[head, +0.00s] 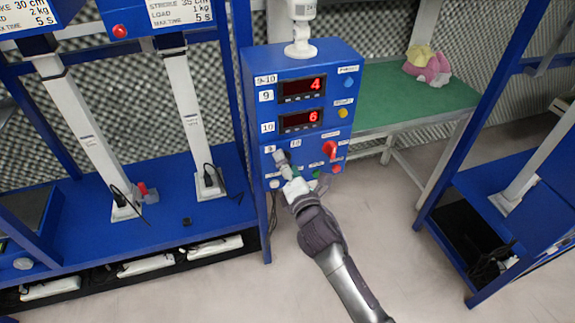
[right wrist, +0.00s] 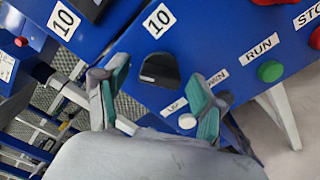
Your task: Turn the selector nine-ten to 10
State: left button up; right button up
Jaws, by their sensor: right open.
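The blue control box (head: 330,98) stands in the middle of the head view. In the right wrist view the black selector knob (right wrist: 160,70) sits on its blue face, just below a "10" label (right wrist: 158,20). Which way the knob points I cannot tell for sure. In the head view a "9" label (head: 269,149) and a "10" label (head: 295,143) show above my right gripper (head: 298,174), which hides the knob. My right gripper is open, and in the right wrist view its fingertips (right wrist: 155,82) are on either side of the knob, apart from it. My left gripper is not in view.
A red switch (head: 330,150) sits right of my gripper. A green RUN button (right wrist: 270,71) and a white button (right wrist: 187,121) are close by in the right wrist view. Blue frames flank the box.

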jog(key=c, duration=1.1)
jog(key=shift+c, duration=0.2)
jog(key=shift+m, duration=0.3)
jog(key=m+p, duration=0.2)
jog(key=m, duration=0.9)
jog(key=shift+f, duration=0.1)
jog(key=shift+m, duration=0.3)
jog(key=o, duration=1.1)
jog(key=shift+o, duration=0.2)
